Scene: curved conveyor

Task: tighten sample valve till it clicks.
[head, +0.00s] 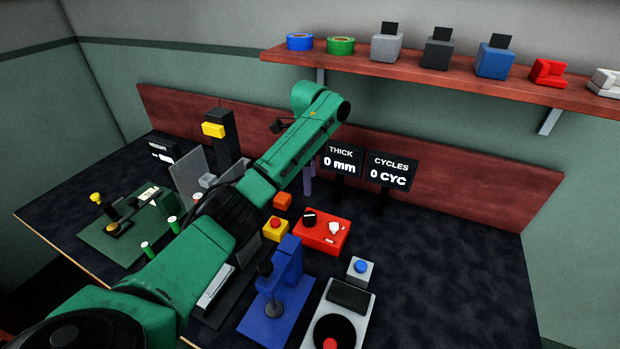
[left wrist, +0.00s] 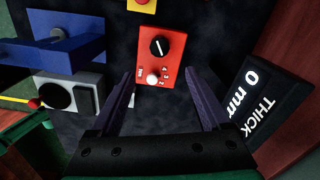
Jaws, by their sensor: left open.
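No part is labelled as a sample valve. The red box (head: 320,234) on the table carries a black round knob (head: 309,216) and a white knob (head: 334,228). In the left wrist view the red box (left wrist: 170,48) shows its black knob (left wrist: 159,46) with a white pointer line and its white knob (left wrist: 152,79) near the front edge. My left gripper (head: 309,182) has dark purple fingers, held above and behind the red box in the head view. In the left wrist view its fingers (left wrist: 160,78) are spread and empty, apart from both knobs. My right gripper is out of view.
A blue press (head: 285,280), a yellow block with a red button (head: 276,228) and a grey unit with a blue button (head: 361,270) stand nearby. Signs reading 0 mm (head: 342,162) and 0 CYC (head: 388,172) stand behind. The table's right side is clear.

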